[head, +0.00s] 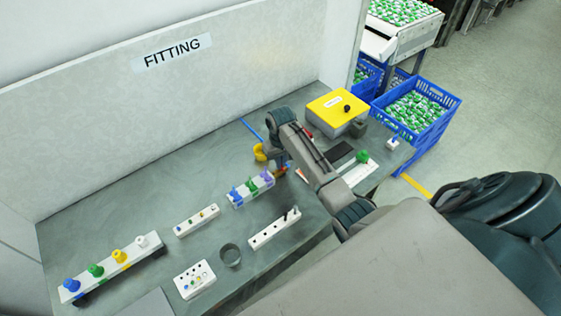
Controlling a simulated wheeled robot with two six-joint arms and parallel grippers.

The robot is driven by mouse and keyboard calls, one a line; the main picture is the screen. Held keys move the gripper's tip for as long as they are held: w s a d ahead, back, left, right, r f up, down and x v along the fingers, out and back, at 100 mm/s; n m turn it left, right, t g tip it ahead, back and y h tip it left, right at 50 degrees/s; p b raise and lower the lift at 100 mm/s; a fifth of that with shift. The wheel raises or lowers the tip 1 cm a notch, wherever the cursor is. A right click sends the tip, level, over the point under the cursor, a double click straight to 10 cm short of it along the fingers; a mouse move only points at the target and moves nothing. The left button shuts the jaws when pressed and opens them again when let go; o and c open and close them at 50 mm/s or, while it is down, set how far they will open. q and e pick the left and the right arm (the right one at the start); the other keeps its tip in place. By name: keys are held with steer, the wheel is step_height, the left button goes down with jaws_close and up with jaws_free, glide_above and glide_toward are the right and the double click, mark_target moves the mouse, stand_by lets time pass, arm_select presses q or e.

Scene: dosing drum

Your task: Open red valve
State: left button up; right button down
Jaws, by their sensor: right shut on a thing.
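A white block (238,202) on the workbench carries a row of coloured valves: blue (234,193), green (251,185) and purple (267,177). The red valve (281,173) is at the right end of this row and is mostly hidden by my right gripper. My right gripper (279,165) reaches down over that end and is shut on the red valve. The handle's angle cannot be made out. My left gripper is not in view.
A rack of coloured knobs (112,266), small peg blocks (197,221) and a grey cup (230,255) stand to the left and front. A yellow box (337,110) and a green-knobbed plate (359,171) lie right of my arm. Blue crates (440,96) stand beyond the bench.

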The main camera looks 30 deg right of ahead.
steer(key=m, duration=0.4)
steer(key=shift+d+m, duration=0.1)
steer(key=shift+m, duration=0.2)
steer(key=m, duration=0.3)
steer(key=shift+m, duration=0.3)
steer(key=m, duration=0.3)
steer(key=shift+d+m, duration=0.1)
steer(key=shift+m, duration=0.2)
steer(key=shift+s+r+m, duration=0.1)
steer(key=shift+m, duration=1.7)
steer(key=c, duration=1.6)
jaws_free()
steer(key=shift+s, duration=0.1)
